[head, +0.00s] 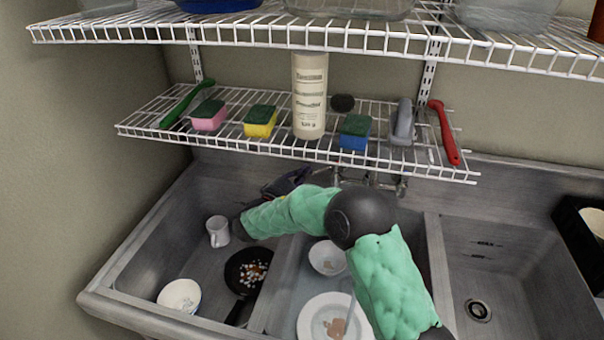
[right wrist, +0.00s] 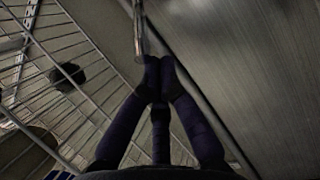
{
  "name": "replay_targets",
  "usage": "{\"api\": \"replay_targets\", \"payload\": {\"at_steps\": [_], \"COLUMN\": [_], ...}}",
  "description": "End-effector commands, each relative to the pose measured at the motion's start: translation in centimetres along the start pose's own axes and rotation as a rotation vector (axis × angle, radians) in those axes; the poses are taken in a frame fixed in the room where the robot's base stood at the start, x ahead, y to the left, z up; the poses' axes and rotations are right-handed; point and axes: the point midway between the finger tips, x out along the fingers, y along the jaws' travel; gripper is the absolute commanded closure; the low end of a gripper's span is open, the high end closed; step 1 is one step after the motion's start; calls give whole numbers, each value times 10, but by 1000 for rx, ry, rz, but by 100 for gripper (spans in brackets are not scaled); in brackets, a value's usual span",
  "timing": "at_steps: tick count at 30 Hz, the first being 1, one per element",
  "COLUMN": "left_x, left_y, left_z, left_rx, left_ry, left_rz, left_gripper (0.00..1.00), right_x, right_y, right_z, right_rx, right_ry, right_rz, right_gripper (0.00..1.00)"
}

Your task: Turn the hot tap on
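The metal tap fitting (head: 401,187) is on the back wall of the sink, below the lower wire shelf. My arm and the shelf partly hide it, and I cannot tell which handle is the hot one. My right gripper (head: 302,173) is beside the left part of the fitting, half hidden behind my green-sleeved right arm. In the right wrist view, the dark fingers of my right gripper (right wrist: 158,62) meet at their tips, with nothing visible between them. A shiny metal tap part (right wrist: 139,32) is right at the fingertips; I cannot tell whether they touch. My left gripper is out of view.
The lower wire shelf (head: 250,150) hangs close above, holding sponges, a bottle (head: 309,100) and brushes. The left basin holds a mug (head: 218,231), a bowl (head: 180,296) and a pan (head: 240,270). The middle basin holds a bowl and a plate (head: 312,318). The right basin (head: 500,270) is empty.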

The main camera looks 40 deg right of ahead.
Motion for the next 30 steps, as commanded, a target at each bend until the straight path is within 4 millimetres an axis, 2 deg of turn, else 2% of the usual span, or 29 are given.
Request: {"api": "replay_targets", "payload": {"at_steps": [6,21,26,30], "left_x": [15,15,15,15], "left_y": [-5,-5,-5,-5], "left_z": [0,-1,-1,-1], "left_rx": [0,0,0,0], "left_ry": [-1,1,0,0], "left_rz": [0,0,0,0], "left_gripper": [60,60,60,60], "right_x": [-3,-4,-20,-47], "right_y": [-3,0,0,-1], "right_z": [4,3,2,2], "right_rx": [0,0,0,0], "right_ry": [29,28,31,34], "right_rz": [-7,-8,-8,-9], "right_gripper": [100,100,100,100]}}
